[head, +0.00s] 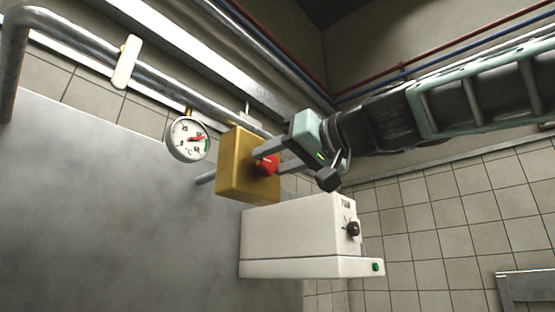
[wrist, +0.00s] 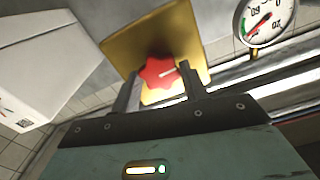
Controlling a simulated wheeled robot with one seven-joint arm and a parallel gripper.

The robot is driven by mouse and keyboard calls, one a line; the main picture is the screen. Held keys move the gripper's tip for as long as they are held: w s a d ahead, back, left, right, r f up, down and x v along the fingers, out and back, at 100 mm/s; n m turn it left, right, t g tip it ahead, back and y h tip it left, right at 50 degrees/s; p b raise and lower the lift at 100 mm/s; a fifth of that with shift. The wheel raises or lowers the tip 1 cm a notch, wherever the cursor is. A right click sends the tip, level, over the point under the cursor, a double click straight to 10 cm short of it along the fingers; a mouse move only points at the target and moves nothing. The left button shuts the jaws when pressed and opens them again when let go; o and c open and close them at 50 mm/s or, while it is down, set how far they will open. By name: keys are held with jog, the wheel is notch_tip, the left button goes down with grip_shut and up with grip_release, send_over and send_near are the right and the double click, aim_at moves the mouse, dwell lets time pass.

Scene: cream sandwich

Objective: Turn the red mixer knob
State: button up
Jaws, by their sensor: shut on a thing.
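The red mixer knob (head: 266,165) sits on the face of a yellow-brown box (head: 238,178) mounted on the metal pipe. My gripper (head: 267,158) reaches in from the right, with one finger on each side of the knob, shut on it. In the wrist view the knob (wrist: 160,73) shows as a star shape with a pale pointer line. The two fingers (wrist: 160,92) stand either side of its lower part, and the box (wrist: 125,45) lies behind it.
A round dial gauge (head: 188,139) hangs from the pipe left of the box. A white appliance (head: 295,240) with a black knob (head: 353,229) and a green button (head: 375,267) stands just below my gripper. A grey metal surface (head: 110,220) lies at left.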

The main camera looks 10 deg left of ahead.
jog(key=m, duration=0.4)
jog(key=shift+m, duration=2.1)
jog(key=o, duration=1)
jog(key=shift+d, duration=0.15)
jog(key=b+v, duration=0.6)
jog(key=v, duration=1.1)
jog(key=shift+s, duration=0.15)
